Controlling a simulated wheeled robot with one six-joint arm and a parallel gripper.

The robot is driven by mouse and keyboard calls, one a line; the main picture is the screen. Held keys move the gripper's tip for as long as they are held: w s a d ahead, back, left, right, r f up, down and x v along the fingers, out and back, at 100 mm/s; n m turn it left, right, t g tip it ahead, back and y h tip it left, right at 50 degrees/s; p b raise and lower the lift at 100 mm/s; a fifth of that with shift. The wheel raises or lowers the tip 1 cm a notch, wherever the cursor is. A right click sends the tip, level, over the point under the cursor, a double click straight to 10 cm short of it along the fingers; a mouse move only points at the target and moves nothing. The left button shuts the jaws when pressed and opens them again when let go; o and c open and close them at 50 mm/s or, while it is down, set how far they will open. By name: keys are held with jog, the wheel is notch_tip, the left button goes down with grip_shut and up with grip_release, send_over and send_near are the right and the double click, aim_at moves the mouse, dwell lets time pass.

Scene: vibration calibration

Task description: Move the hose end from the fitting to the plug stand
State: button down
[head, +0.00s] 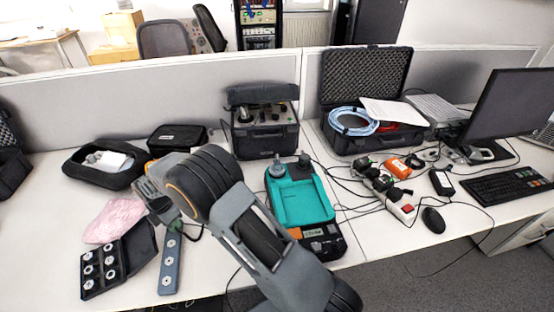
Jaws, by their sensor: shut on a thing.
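My gripper (168,214) is at the left end of my arm, low over the left desk, pointing down. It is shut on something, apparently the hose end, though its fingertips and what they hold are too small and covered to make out. A short dark hose or cable (194,234) curves out beside it. Just below the gripper, a narrow grey strip (169,272) with several white hexagonal pieces lies on the desk; its far end is by the gripper. I cannot tell for sure which piece is the fitting or the plug stand.
An open black case (146,244) with several white round pieces lies left of the strip, near a pink cloth (114,219). A teal device (302,204) stands right of my arm. A black instrument box (264,138) stands behind. Cables and a power strip (399,206) clutter the right desk.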

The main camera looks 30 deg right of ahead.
jog(key=shift+f, duration=0.1)
jog(key=c, duration=0.8)
grip_release()
jog(key=shift+r+p, duration=1.55)
jog(key=shift+r, duration=1)
notch_tip(320, 180, up, 14)
